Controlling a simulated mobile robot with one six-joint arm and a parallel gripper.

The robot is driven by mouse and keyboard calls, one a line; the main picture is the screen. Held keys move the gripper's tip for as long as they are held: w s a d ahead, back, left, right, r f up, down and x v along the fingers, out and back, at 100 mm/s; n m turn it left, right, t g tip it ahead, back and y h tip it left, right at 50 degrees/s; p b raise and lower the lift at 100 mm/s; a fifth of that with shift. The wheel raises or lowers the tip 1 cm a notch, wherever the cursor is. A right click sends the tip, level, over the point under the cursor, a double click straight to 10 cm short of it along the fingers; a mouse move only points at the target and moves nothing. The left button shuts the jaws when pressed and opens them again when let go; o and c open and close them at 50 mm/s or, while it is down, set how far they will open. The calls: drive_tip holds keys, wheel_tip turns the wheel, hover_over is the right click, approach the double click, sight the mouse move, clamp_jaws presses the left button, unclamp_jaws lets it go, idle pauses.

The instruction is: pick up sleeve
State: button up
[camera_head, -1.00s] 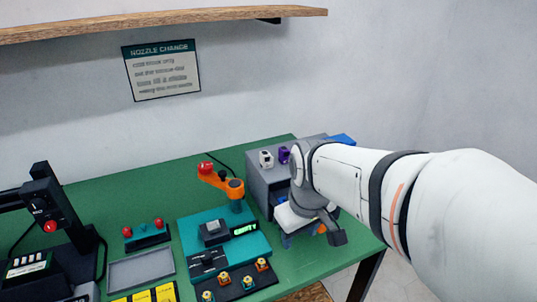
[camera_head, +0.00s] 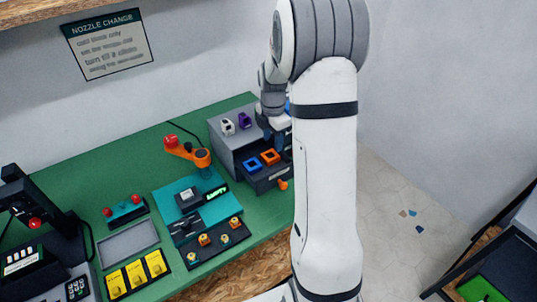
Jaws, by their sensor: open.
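No item is marked as the sleeve. Small square hollow pieces, one blue (camera_head: 252,164) and one orange (camera_head: 270,157), sit in the open drawer (camera_head: 268,179) of a grey cabinet (camera_head: 226,146). My gripper (camera_head: 277,143) is open, pointing down above the drawer's back right side. It is partly hidden by my arm, and I cannot see anything between its fingers.
A grey tray (camera_head: 128,244) and yellow boxes (camera_head: 137,274) lie further left. Small coloured scraps (camera_head: 408,213) are on the floor.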

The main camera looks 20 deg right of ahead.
sight(270, 152)
drive_tip(key=f, duration=0.2)
drive_tip(key=f+p, duration=0.1)
drive_tip(key=f, duration=0.2)
drive_tip(key=shift+a+f+p, duration=0.35)
drive_tip(key=shift+f+p, duration=0.05)
drive_tip(key=shift+c, duration=0.6)
drive_tip(key=c, duration=0.5)
